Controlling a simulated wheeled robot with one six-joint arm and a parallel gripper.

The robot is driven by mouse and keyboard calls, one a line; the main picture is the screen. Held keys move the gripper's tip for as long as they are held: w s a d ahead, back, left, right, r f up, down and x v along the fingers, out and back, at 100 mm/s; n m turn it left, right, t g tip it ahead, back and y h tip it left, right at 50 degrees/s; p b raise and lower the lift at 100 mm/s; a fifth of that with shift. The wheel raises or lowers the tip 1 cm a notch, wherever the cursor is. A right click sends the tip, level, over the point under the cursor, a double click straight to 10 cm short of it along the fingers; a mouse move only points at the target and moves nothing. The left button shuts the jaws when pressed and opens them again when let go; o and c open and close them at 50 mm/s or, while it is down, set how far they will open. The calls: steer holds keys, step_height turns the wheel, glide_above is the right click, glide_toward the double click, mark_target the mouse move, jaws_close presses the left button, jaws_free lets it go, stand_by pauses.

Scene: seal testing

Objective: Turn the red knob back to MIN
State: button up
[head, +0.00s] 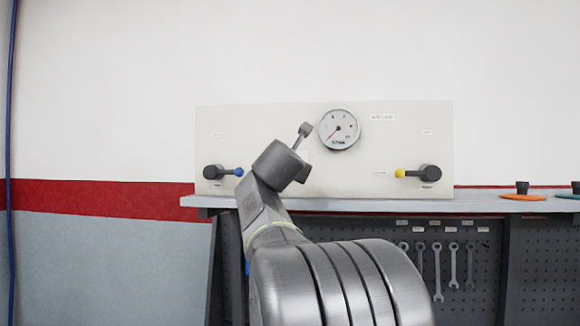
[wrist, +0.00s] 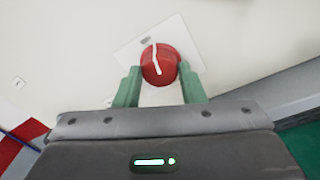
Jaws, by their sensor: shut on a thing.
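The red knob (wrist: 160,66) has a white pointer line and sits on a white plate (wrist: 127,53) on the panel. In the wrist view the pointer line runs toward the top, slightly left. My gripper (wrist: 160,73) has its two green fingers on either side of the knob, shut on it. A small dark mark shows on the plate near the pointer's end; no MIN lettering is readable. In the head view my arm hides the knob and the fingers.
The pale panel (head: 230,130) carries a round gauge (head: 339,129) with a red needle pointing lower left. A blue-tipped lever (head: 228,172) is at left, a yellow-tipped lever (head: 410,173) at right. Wrenches (head: 437,270) hang below the grey bench (head: 480,203).

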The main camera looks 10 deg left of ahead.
steer(key=shift+f+n, duration=0.1)
steer(key=shift+n, duration=1.2)
steer(key=o, duration=1)
steer(key=s+b, duration=0.1)
steer(key=s, duration=0.3)
steer(key=s+b, duration=0.1)
steer(key=s, duration=0.4)
steer(key=s+b, duration=0.1)
steer(key=s, duration=0.3)
steer(key=shift+s+d+r+b, duration=0.3)
steer(key=shift+s+d, duration=0.05)
steer(key=shift+s, duration=0.05)
